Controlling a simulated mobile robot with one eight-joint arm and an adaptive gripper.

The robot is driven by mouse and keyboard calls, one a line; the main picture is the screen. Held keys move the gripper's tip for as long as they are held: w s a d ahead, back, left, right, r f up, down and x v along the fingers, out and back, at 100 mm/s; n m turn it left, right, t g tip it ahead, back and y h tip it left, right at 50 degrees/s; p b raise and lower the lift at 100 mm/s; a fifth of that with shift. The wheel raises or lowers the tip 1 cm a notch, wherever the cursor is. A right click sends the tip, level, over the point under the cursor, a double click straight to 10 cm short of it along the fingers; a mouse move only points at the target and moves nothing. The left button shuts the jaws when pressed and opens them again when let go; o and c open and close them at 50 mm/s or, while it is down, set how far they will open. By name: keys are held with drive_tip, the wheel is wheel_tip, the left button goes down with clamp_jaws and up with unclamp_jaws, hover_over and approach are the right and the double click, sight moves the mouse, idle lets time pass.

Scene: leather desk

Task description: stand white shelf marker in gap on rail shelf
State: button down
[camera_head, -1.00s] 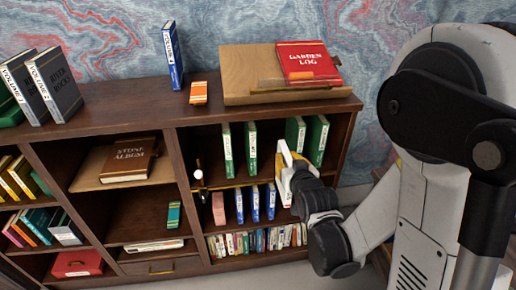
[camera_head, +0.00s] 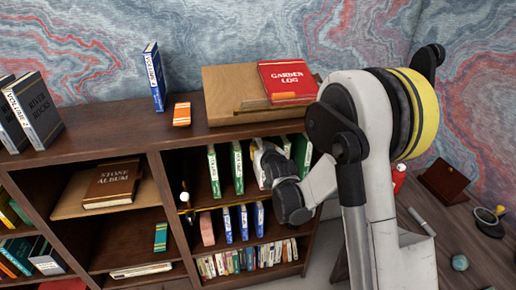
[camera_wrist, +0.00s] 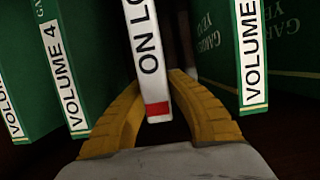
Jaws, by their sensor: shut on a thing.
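The white shelf marker (camera_wrist: 150,55) has black lettering, "ON LO" in view, and a red band at its lower end. My gripper (camera_wrist: 157,90) is shut on it, with yellow fingers either side. The marker is in the gap between green volumes: Volume 4 (camera_wrist: 62,75) on the left and another green volume (camera_wrist: 251,55) on the right. Clear space shows on both sides. In the head view, my gripper (camera_head: 262,165) is at the upper right compartment of the rail shelf (camera_head: 172,180), and largely hides the marker. Whether its base touches the shelf cannot be told.
Green books (camera_head: 214,172) stand left of the gap, and more (camera_head: 303,155) stand right of it. Blue volumes (camera_head: 243,222) stand on the shelf below. The Garden Log (camera_head: 290,80) lies on top.

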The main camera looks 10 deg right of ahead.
drive_tip(key=shift+w+f+b, duration=0.4)
drive_tip(key=shift+w, duration=0.2)
drive_tip(key=shift+w+f+b, duration=0.35)
drive_tip(key=shift+w, duration=0.25)
drive_tip(key=shift+f, duration=0.15)
drive_tip(key=shift+s, duration=0.1)
drive_tip(key=c, duration=1.4)
unclamp_jaws()
drive_tip(key=shift+c, duration=0.2)
